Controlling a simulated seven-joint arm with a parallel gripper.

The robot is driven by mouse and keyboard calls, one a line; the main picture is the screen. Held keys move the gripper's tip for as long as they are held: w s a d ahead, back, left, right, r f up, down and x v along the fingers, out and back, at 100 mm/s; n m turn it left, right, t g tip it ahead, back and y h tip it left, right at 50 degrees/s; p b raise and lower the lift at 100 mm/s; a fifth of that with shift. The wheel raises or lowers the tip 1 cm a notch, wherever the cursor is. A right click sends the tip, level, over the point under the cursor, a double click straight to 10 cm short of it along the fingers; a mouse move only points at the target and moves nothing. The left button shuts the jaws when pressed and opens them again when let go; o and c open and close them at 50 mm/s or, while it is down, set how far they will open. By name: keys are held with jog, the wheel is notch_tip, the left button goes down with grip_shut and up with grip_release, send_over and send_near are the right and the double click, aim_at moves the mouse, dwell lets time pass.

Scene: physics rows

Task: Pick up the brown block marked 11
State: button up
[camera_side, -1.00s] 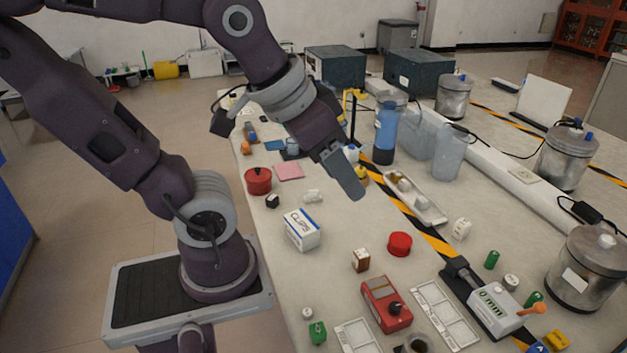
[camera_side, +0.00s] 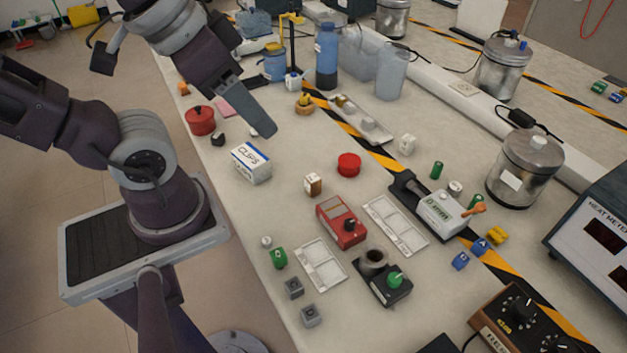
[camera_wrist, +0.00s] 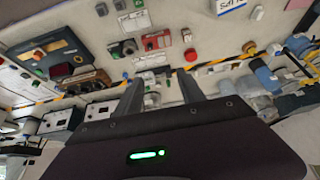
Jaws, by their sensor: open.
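A small brown block with a pale top (camera_side: 313,184) stands on the bench, behind the red meter and left of the red round lid. The marking on it is too small to read. It also appears to show in the wrist view (camera_wrist: 187,36), small and beyond the fingers. My gripper (camera_side: 262,122) is above the bench, up and left of the block in the side view, and apart from it. In the wrist view my gripper (camera_wrist: 160,85) shows two spread fingers with nothing held between them.
The CLIPS box (camera_side: 251,163) stands left of the block. The red meter (camera_side: 341,221) is just in front, and the red lid (camera_side: 349,164) is to the right. A white slotted tray (camera_side: 396,225) lies farther right. Bare bench surrounds the block closely.

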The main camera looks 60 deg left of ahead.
dwell(0.4)
jog(key=shift+o, duration=0.8)
